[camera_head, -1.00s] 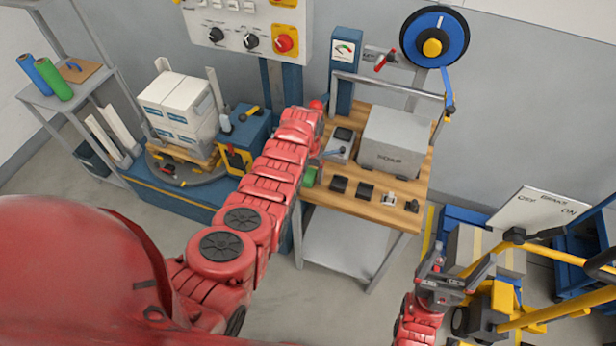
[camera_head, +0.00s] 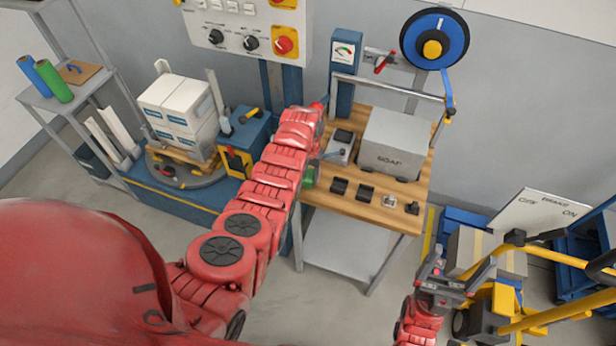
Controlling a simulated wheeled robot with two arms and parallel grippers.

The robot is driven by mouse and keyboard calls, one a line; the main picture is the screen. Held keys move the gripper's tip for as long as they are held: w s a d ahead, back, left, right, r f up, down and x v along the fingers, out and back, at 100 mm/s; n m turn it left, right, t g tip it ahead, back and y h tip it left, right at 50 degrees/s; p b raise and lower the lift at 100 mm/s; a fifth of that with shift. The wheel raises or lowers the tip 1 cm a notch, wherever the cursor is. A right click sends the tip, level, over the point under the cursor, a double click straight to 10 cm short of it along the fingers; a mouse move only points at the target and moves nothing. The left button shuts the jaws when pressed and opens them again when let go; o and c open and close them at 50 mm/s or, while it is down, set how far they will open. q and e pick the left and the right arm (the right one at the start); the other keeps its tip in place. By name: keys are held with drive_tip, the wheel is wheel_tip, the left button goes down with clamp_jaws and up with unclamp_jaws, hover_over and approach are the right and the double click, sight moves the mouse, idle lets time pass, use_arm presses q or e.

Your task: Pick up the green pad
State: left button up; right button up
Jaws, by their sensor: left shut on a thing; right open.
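The green pad (camera_head: 309,178) shows as a small green patch at the left edge of the wooden bench top, partly hidden by my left arm. My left gripper (camera_head: 311,166) is at the pad, mostly hidden behind the red arm links, and is shut on it. I cannot tell whether the pad touches the bench. My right gripper (camera_head: 460,270) is low on the right, open and empty, beside the cart and well away from the pad.
The wooden bench (camera_head: 340,206) carries a grey box (camera_head: 393,145), a small grey device (camera_head: 340,150) and several small dark pads in a row at its front. A yellow-railed cart (camera_head: 540,310) stands right. Stacked white boxes (camera_head: 178,105) stand left.

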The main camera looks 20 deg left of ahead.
use_arm(q)
wheel_tip(320, 180, up, 2)
drive_tip(key=shift+r+b, duration=0.2)
drive_tip(key=shift+b, duration=0.85)
drive_tip(key=s, duration=0.3)
drive_tip(key=shift+s+a+r, duration=0.15)
drive_tip(key=shift+a+r, duration=0.15)
drive_tip(key=shift+r, duration=0.1)
drive_tip(key=s+a+r+p, duration=0.1)
drive_tip(key=s+p, duration=0.7)
drive_tip(key=s, duration=0.4)
drive_tip(key=shift+s+a+p, duration=0.3)
drive_tip(key=shift+a+p, duration=0.1)
